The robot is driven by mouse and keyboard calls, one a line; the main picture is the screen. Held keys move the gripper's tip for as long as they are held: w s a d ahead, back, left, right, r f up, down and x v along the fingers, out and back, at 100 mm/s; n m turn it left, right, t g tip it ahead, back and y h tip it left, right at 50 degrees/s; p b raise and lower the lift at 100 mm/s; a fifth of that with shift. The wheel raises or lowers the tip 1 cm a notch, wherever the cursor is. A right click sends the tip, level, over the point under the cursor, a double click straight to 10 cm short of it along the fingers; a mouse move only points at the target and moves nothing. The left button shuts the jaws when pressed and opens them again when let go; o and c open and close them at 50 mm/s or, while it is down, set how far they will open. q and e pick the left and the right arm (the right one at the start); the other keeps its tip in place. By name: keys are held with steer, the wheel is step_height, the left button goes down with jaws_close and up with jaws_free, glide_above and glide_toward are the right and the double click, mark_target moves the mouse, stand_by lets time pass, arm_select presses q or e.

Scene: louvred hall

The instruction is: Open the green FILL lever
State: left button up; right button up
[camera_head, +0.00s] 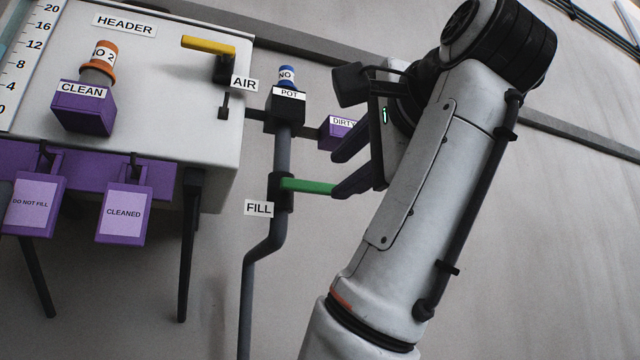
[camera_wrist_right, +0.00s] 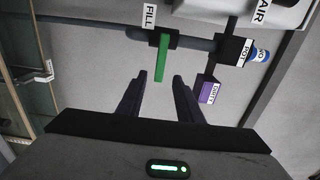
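The green FILL lever (camera_head: 308,186) sticks out to the right from a dark valve body on a grey vertical pipe (camera_head: 283,150), crosswise to it. The FILL label (camera_head: 259,208) is just below and left. My right gripper (camera_head: 336,174) is open, its two dark fingers pointing at the lever. In the head view the lower finger overlaps the lever's free end. In the right wrist view the green lever (camera_wrist_right: 161,58) points toward the gripper, its end appearing between the fingertips; I cannot tell whether they touch. My left gripper is not in view.
A blue-capped POT fitting (camera_head: 287,95) sits above on the pipe, with a purple DIRTY block (camera_head: 337,131) beside it, close to the upper finger. A white header tank (camera_head: 150,60) with a yellow AIR lever (camera_head: 208,45) and purple tags (camera_head: 124,212) stands left. The wall at right is bare.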

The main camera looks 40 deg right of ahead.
mark_target(324, 188)
steer(key=p+x, duration=0.1)
steer(key=x, duration=0.5)
steer(key=shift+w+d, duration=0.1)
steer(key=shift+w, duration=0.1)
steer(key=shift+p+x, duration=0.45)
steer(key=shift+x, duration=0.4)
jaws_close()
stand_by(0.8)
